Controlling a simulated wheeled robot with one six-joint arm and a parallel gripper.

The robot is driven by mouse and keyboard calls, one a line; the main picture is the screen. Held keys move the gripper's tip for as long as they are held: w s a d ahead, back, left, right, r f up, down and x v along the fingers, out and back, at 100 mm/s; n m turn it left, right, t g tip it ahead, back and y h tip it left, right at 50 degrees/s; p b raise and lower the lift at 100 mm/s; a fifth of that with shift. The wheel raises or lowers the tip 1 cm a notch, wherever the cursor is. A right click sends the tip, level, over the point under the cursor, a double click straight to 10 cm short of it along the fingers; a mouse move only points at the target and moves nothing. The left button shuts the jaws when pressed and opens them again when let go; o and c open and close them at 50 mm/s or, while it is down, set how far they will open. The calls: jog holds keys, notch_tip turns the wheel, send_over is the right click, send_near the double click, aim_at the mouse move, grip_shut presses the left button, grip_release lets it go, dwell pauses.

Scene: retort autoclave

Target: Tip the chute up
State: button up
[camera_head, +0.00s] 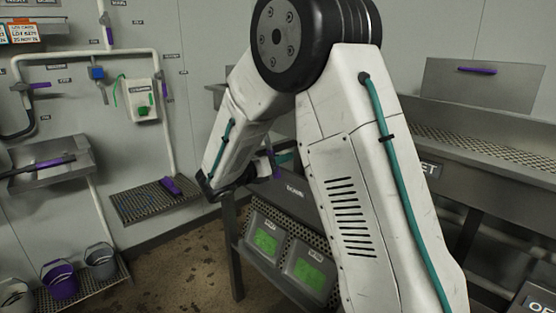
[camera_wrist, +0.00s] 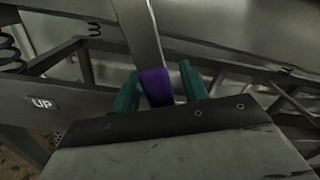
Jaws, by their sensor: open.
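A grey metal bar (camera_wrist: 140,30) with a purple grip (camera_wrist: 156,86) at its lower end shows in the wrist view; I cannot tell for sure how it joins the chute. My gripper (camera_wrist: 160,84) is open, with one teal finger on each side of the purple grip. Whether the fingers touch it is unclear. A plate marked "UP" (camera_wrist: 43,103) is on a grey beam left of the grip. In the head view my gripper (camera_head: 277,163) is partly hidden by my arm, above a grey stand, and the chute cannot be made out clearly.
A wall tray (camera_head: 155,202) with a purple-handled item is to the left. Buckets (camera_head: 61,280) stand at lower left. A perforated metal shelf (camera_head: 490,150) runs along the right.

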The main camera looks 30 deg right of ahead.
grip_shut()
jog(key=w+m, duration=0.1)
jog(key=w+f+m, duration=0.1)
jog(key=w, duration=0.1)
jog(key=w+a+m, duration=0.1)
jog(key=w, duration=0.1)
jog(key=shift+f, duration=0.15)
grip_release()
jog(key=s+a, duration=0.1)
jog(key=a, duration=0.6)
jog(key=shift+s+a, duration=0.3)
jog(key=shift+a, duration=0.05)
